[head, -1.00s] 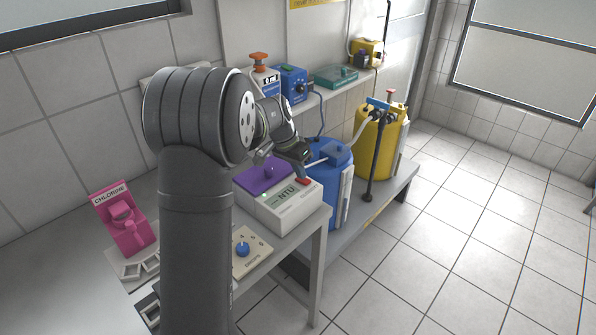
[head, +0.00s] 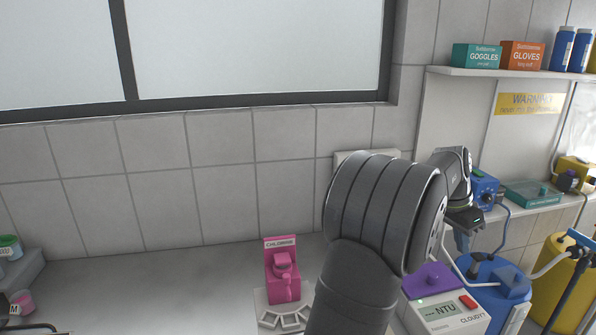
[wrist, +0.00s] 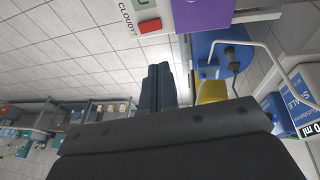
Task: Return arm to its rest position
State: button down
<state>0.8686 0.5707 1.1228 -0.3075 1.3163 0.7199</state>
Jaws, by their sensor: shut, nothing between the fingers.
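My gripper (head: 463,238) hangs over the bench's right side, above and behind the NTU turbidity meter (head: 445,314) with its purple lid (head: 432,280). In the wrist view my gripper (wrist: 158,88) shows two dark fingers lying together, with nothing between them. The meter also shows at the top of the wrist view, with its red button (wrist: 150,25) and purple lid (wrist: 203,14). My gripper looks clear of the meter.
The pink chlorine unit (head: 282,275) stands on the bench left of my arm. The blue drum (head: 492,290) and yellow drum (head: 560,285) stand to the right. A shelf (head: 505,73) holds glove and goggle boxes. The bench's left middle (head: 160,285) is clear.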

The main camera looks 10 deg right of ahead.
aim_at(469, 300)
jog(key=x, duration=0.4)
jog(key=s+x, duration=0.1)
jog(key=x, duration=0.7)
jog(key=shift+s+a+f, duration=0.25)
jog(key=shift+a+f, duration=0.05)
jog(key=shift+f, duration=0.05)
jog(key=shift+s+f, duration=0.2)
jog(key=shift+f, duration=0.35)
